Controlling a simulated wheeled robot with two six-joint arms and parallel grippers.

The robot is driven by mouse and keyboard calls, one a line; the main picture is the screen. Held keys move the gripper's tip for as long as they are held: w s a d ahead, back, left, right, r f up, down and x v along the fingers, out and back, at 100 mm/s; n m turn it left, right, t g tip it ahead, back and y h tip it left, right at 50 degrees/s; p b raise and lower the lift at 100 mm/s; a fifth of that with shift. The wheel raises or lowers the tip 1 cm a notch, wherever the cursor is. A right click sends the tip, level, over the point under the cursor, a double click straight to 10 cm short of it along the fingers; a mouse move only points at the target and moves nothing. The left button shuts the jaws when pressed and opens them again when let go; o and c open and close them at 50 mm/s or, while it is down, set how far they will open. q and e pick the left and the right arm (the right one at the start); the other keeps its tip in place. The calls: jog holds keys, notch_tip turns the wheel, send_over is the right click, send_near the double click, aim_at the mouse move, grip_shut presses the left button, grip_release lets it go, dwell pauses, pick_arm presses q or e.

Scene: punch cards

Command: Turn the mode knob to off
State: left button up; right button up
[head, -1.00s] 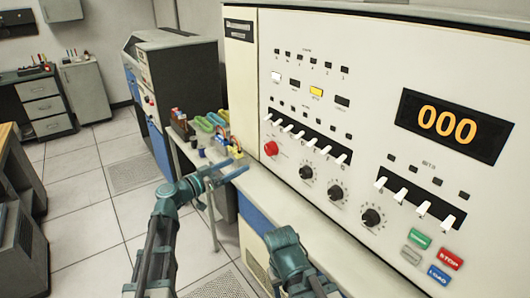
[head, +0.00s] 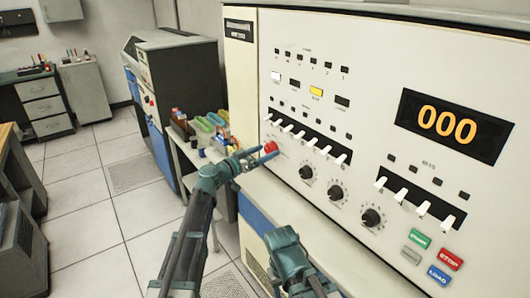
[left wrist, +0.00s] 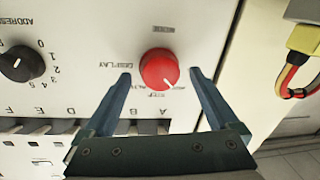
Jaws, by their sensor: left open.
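The red mode knob (left wrist: 160,69) sits on the white panel, with the word MODE printed by it, upside down in the left wrist view. Its white pointer line aims down and to the right there. In the head view the knob (head: 271,147) shows partly between my left fingers. My left gripper (left wrist: 160,80) is open, with one finger on each side of the knob and gaps visible on both sides. It also shows in the head view (head: 266,154). My right arm shows low in the head view; its fingertips are not clearly visible.
Black knobs (head: 306,172) stand right of the red knob, and one (left wrist: 21,64) shows in the left wrist view. White toggle switches (head: 312,142) run above them. A yellow-ended cable (left wrist: 304,40) is beside the panel. A ledge (head: 335,250) runs below the panel.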

pick_arm(q)
jog(key=shift+w+d, duration=0.15)
jog(key=shift+d, duration=0.05)
jog(key=c, duration=1.4)
jog(key=shift+o, duration=0.2)
jog(key=shift+n, duration=0.3)
jog(key=n+p, duration=0.1)
jog(key=n, duration=0.2)
jog(key=shift+w+r+n, duration=0.1)
jog(key=shift+r+n, duration=0.05)
jog(key=shift+n, duration=0.15)
jog(key=shift+a+n+g+p, duration=0.1)
jog(key=shift+n+g+p, duration=0.4)
jog(key=shift+n, duration=1.6)
